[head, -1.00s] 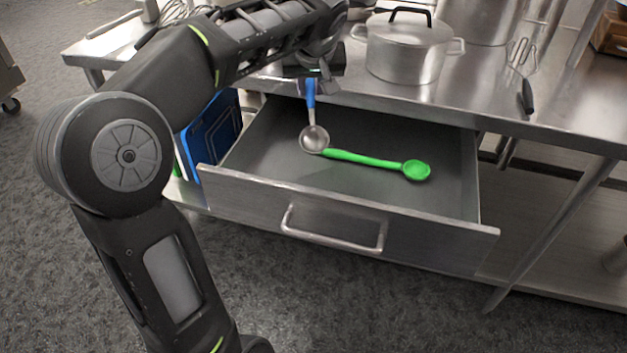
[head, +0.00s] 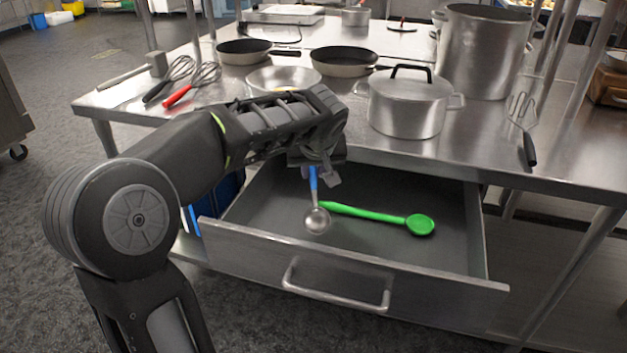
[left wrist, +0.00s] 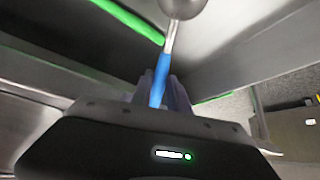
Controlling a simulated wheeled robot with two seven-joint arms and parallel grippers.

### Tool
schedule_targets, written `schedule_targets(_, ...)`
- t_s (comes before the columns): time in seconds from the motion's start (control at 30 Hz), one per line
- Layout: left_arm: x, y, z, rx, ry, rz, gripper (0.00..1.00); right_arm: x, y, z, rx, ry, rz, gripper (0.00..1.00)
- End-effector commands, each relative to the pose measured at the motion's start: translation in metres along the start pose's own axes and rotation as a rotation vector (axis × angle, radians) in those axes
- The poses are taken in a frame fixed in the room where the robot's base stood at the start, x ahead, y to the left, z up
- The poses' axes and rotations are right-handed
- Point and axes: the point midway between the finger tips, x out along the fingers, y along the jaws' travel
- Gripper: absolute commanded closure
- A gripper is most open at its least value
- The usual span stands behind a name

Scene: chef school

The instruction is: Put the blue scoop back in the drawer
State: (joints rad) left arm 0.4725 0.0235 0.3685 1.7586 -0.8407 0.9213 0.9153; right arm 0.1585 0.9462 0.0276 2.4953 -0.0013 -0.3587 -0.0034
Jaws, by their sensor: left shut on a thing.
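The blue scoop (head: 317,218) has a blue handle and a round metal bowl. My left gripper (head: 318,172) is shut on its handle and holds it bowl-down over the open drawer (head: 350,263). In the left wrist view the blue handle (left wrist: 161,76) stands between the fingers of my left gripper (left wrist: 163,92), with the metal bowl beyond. A green spoon (head: 378,216) lies on the drawer floor, and the scoop's bowl is in front of its handle end. I cannot tell whether the scoop touches the drawer floor. My right gripper is not in view.
The steel counter (head: 485,150) overhangs the drawer's back. On it stand a lidded pot (head: 408,105), a tall pot (head: 483,55), pans (head: 344,61), whisks (head: 190,85) and a spatula (head: 521,125). The drawer's right side is clear.

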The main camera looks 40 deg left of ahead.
Motion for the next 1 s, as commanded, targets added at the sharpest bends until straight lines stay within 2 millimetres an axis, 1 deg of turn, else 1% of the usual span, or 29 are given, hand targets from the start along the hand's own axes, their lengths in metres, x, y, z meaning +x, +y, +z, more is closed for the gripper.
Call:
schedule_targets(0.03,0.008,-0.001,0.006,0.000,-0.002,-0.001,1.00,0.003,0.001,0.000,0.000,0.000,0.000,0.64)
schedule_targets(0.1,0.017,0.000,0.012,0.001,-0.003,-0.001,1.00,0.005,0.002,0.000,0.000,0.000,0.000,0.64)
schedule_targets(0.2,0.024,0.000,0.016,0.001,-0.001,0.000,1.00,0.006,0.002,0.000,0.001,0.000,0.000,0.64)
schedule_targets(0.47,0.024,0.000,0.016,0.000,0.000,0.001,1.00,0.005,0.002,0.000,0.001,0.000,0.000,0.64)
schedule_targets(0.6,0.027,0.000,0.018,0.000,0.001,0.001,1.00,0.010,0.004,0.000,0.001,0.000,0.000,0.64)
schedule_targets(0.63,0.026,0.000,0.018,0.000,0.000,0.001,0.78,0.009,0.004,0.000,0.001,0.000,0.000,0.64)
schedule_targets(0.87,0.025,0.000,0.017,0.000,0.000,0.001,0.59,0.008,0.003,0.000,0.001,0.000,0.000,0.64)
schedule_targets(0.9,0.025,0.000,0.017,0.000,0.000,0.001,0.57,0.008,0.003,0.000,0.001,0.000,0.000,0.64)
schedule_targets(1.0,0.025,0.000,0.017,0.000,0.000,0.001,0.57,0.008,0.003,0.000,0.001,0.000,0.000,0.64)
